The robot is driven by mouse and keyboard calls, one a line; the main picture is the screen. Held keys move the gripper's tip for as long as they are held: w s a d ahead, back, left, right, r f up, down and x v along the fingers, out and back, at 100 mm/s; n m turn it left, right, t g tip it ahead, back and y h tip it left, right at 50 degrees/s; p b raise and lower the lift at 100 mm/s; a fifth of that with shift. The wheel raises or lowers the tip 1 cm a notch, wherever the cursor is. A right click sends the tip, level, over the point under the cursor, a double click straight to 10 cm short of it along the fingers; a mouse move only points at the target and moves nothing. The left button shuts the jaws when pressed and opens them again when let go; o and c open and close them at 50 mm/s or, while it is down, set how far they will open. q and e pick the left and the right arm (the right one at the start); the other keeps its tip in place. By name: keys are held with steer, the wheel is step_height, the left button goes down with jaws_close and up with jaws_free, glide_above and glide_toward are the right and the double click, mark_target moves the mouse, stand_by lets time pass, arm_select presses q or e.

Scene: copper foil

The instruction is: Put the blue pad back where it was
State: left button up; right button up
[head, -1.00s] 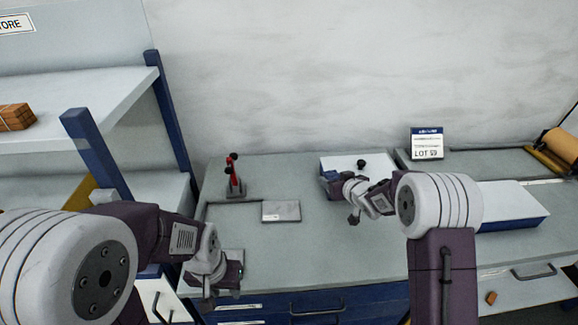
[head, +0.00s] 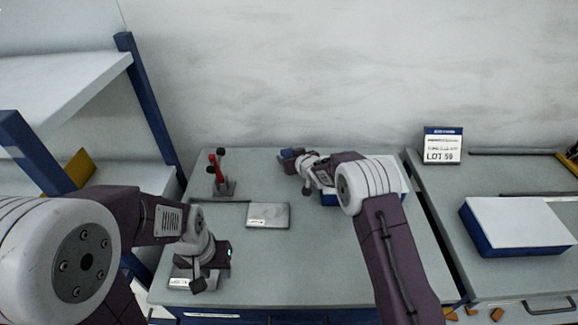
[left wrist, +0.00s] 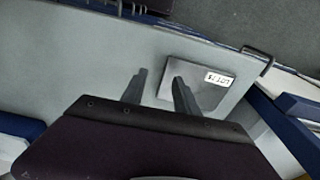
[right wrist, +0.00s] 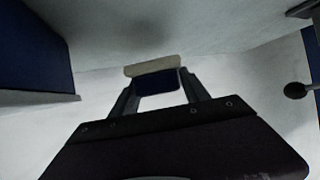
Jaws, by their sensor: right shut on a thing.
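The blue pad (right wrist: 157,83), with a cream strip along its far edge, is between the fingers of my right gripper (right wrist: 152,95) in the right wrist view. In the head view the blue pad (head: 289,153) shows small at the tip of my right arm, left of a white-topped blue block (head: 396,174). It appears raised above the bench. My left gripper (left wrist: 158,88) is open and empty in the left wrist view, near a grey labelled plate (left wrist: 208,83). In the head view my left gripper (head: 200,283) is low at the bench's front left.
A red clamp (head: 217,175) stands at the bench's back left. A grey plate (head: 268,216) lies mid-bench. A LOT 59 sign (head: 442,146) and another white-topped block (head: 515,222) are on the right bench. A shelf (head: 65,95) rises at left. The bench's front middle is clear.

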steer(key=shift+a, duration=0.25)
steer(key=shift+f, duration=2.25)
steer(key=o, duration=1.4)
steer(key=shift+w, duration=0.1)
steer(key=shift+o, duration=0.2)
steer(key=shift+r, duration=0.25)
steer(key=v, duration=1.2)
steer(key=shift+f, duration=0.1)
